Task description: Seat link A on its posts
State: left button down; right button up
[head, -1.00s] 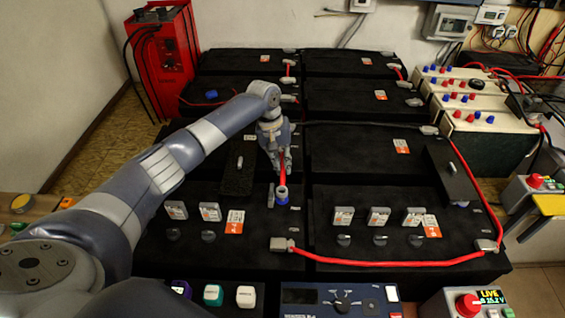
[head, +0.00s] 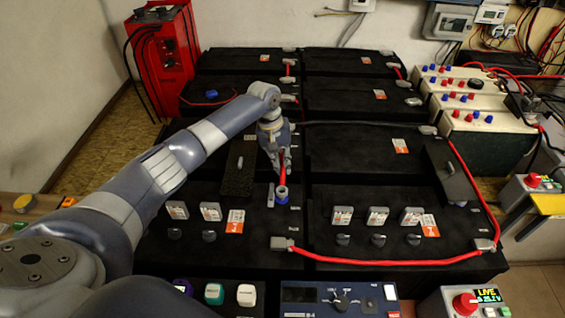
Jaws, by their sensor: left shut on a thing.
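My left gripper (head: 280,163) is shut on a short red piece, probably link A (head: 282,174), over the black batteries near the middle. The piece reaches down toward the front, with a grey ring at its lower end. A blue collar (head: 281,200) shows right below the ring; I cannot tell whether the ring is around a post there or only above it. The far end of the piece is hidden by my gripper. My right gripper does not show.
A red cable with a grey cap (head: 282,244) runs along the front right battery (head: 385,205). Black covers lie at the left (head: 238,172) and right (head: 449,172) of the batteries. A red charger (head: 162,60) stands at the back left. Instrument boxes (head: 475,112) stand at the right.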

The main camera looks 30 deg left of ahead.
pick_arm(q)
jog(key=shift+f, duration=0.55)
dwell(0.6)
jog(key=shift+f+p, duration=0.6)
dwell(0.8)
jog(key=c, duration=1.2)
grip_release()
jog(key=shift+o, duration=0.2)
jog(key=shift+r+p, duration=4)
jog(key=shift+p, duration=0.4)
